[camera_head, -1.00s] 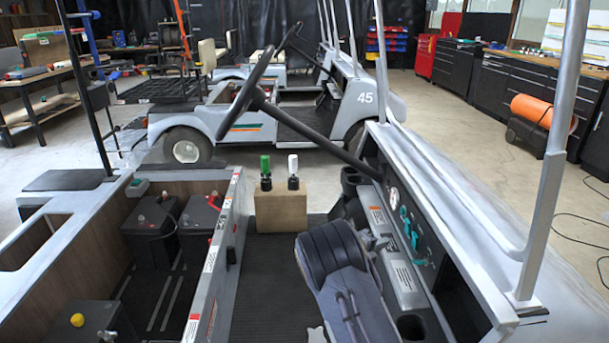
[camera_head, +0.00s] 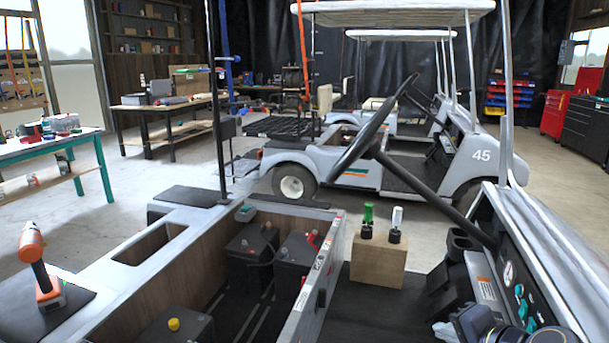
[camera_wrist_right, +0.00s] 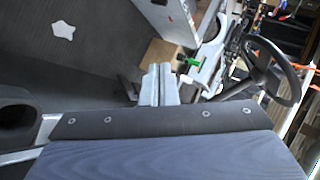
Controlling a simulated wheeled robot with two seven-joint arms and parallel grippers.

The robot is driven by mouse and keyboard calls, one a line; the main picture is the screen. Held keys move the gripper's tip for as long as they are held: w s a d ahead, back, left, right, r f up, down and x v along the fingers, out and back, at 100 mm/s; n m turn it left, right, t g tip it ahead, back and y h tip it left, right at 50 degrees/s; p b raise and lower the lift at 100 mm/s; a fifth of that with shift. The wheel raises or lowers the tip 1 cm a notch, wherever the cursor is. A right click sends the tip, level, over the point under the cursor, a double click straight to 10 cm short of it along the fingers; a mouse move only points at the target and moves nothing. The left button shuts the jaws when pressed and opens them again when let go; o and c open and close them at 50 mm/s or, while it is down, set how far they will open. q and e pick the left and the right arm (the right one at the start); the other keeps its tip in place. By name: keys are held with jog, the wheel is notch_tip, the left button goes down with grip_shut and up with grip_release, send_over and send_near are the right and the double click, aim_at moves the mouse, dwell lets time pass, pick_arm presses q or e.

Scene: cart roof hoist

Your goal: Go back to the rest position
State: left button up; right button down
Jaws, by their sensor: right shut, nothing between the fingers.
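My right gripper (camera_head: 444,330) shows only in part at the bottom edge of the head view, right of the wooden block, in front of the dashboard. In the right wrist view its grey fingers (camera_wrist_right: 158,85) are together, with nothing between them. They point over the cart's dark floor, apart from the block. My left gripper is in neither view.
The steering wheel (camera_head: 362,135) and its column rise close by. The wooden block (camera_head: 378,262) carries a green-handled and a white-handled tool. Batteries (camera_head: 252,250) sit in the open bay. An orange drill (camera_head: 40,265) stands at left. A white rag (camera_wrist_right: 63,30) lies on the floor.

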jog(key=s+a+f+n+g, duration=0.25)
jog(key=s+n, duration=0.25)
jog(key=s, duration=0.5)
jog(key=s+a+f+n+g, duration=0.25)
jog(key=s+n, duration=0.25)
jog(key=s, duration=0.6)
notch_tip(320, 180, up, 15)
jog(key=p, duration=1.5)
jog(key=shift+w, duration=0.35)
